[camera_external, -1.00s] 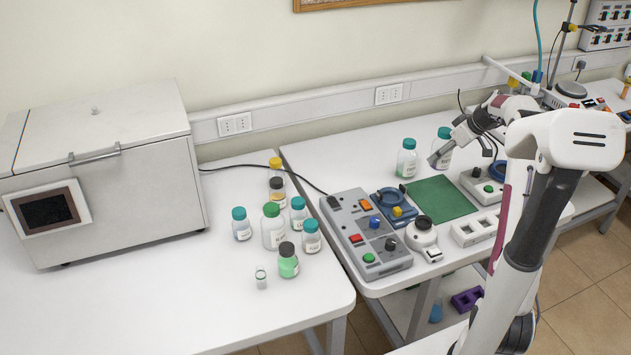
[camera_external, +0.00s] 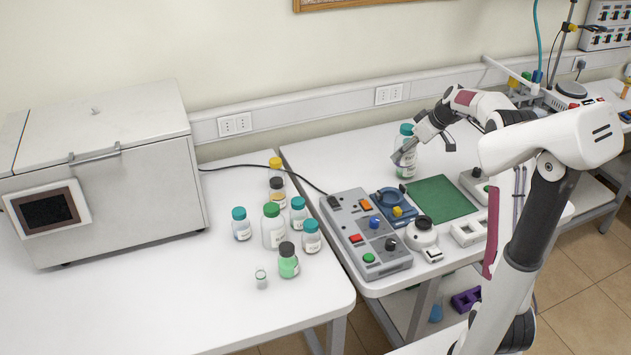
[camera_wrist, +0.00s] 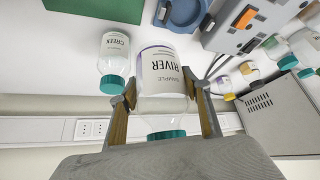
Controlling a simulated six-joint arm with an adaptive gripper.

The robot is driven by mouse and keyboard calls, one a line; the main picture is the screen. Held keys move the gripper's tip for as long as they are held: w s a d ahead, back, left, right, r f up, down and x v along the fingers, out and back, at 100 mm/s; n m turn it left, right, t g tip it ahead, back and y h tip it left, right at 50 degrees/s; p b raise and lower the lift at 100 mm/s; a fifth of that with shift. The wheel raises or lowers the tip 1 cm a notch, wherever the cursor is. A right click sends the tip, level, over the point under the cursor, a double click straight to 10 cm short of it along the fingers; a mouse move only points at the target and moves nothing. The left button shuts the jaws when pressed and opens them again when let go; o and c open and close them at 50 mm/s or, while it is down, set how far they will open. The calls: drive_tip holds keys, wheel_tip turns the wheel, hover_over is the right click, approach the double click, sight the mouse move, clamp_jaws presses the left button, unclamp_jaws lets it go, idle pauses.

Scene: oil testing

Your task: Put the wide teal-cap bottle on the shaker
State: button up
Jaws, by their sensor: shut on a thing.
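My gripper (camera_external: 405,154) is shut on a clear bottle with a teal cap (camera_external: 406,129). In the wrist view the held bottle (camera_wrist: 163,75) is between my two fingers, labelled RIVER with a purple band. A second teal-capped bottle (camera_wrist: 113,60), labelled CREEK, is beside it in the wrist view. In the external view the two bottles overlap, and I cannot tell if they touch. A blue device (camera_external: 396,205) with a yellow button is on the bench in front of them; I cannot tell for sure if it is the shaker.
A grey control box (camera_external: 366,236) stands left of the blue device, and a green mat (camera_external: 440,198) lies right of it. A white round device (camera_external: 421,234) is in front. Several capped bottles (camera_external: 273,228) stand on the left table near a large white chest (camera_external: 130,180).

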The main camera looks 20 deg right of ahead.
drive_tip(key=a+r+n+g+y, duration=0.1)
drive_tip(key=a+r+n+y, duration=0.15)
drive_tip(key=a, duration=3.55)
drive_tip(key=s+a+f+n+g, duration=0.1)
drive_tip(key=s+a+n, duration=0.1)
drive_tip(key=s+a, duration=0.3)
drive_tip(key=s+a+f+n, duration=0.1)
drive_tip(key=s+a, duration=0.4)
drive_tip(key=a, duration=0.8)
drive_tip(key=s+a+f+n+g, duration=0.1)
drive_tip(key=s+a+n, duration=0.2)
drive_tip(key=a, duration=0.5)
drive_tip(key=shift+s+a+f+g+y, duration=0.2)
drive_tip(key=shift+s+a+g+y, duration=0.15)
drive_tip(key=shift+s, duration=0.55)
drive_tip(key=shift+f, duration=0.1)
drive_tip(key=shift+f, duration=2.4)
drive_tip(key=shift+f, duration=2.5)
